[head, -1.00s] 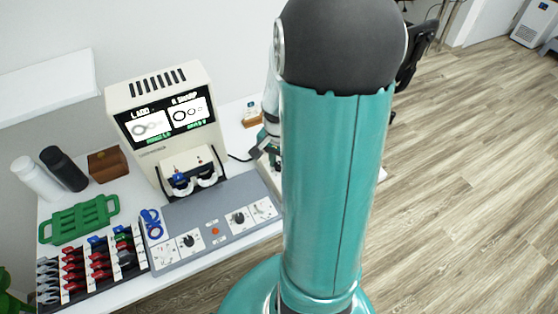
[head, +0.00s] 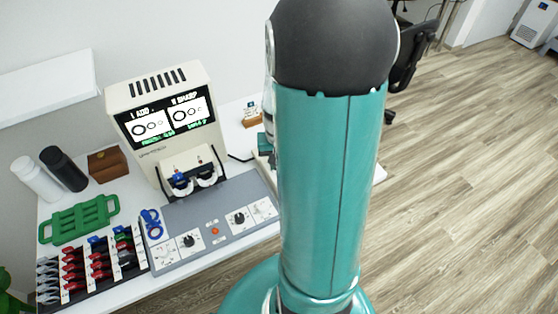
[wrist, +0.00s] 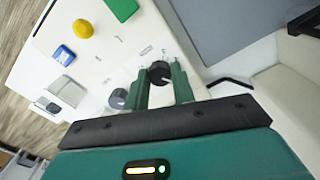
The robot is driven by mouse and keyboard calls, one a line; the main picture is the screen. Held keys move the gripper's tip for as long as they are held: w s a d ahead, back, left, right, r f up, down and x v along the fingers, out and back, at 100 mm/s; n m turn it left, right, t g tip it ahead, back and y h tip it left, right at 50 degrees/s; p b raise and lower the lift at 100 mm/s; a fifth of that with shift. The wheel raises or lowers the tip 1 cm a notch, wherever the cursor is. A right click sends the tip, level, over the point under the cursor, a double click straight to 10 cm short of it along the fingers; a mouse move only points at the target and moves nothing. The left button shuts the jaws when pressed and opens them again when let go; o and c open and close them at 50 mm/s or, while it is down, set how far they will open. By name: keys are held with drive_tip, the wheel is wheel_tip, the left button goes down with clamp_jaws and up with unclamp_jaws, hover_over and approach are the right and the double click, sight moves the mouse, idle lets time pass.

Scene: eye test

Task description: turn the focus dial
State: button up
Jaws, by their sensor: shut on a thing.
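In the wrist view my gripper (wrist: 160,86) has its two green fingers on either side of a black dial (wrist: 160,73) on a white panel (wrist: 100,62). It is shut on this dial. The dial's label is too small to read, so I cannot confirm it is the focus dial. A grey dial (wrist: 118,98) sits just left of the fingers. In the head view my arm hides the gripper and most of that panel. The cream machine's screen (head: 167,117) shows two pictures of sharp-edged rings.
The grey console (head: 200,217) carries two more black knobs and an orange button (head: 215,231). A yellow knob (wrist: 83,28), a blue block (wrist: 62,55) and a green block (wrist: 122,9) stand on the white panel. Lens racks (head: 90,262) and a green tray (head: 80,220) are at left.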

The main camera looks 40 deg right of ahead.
drive_tip(key=shift+n, duration=0.9)
drive_tip(key=o, duration=1)
wheel_tip(320, 180, up, 14)
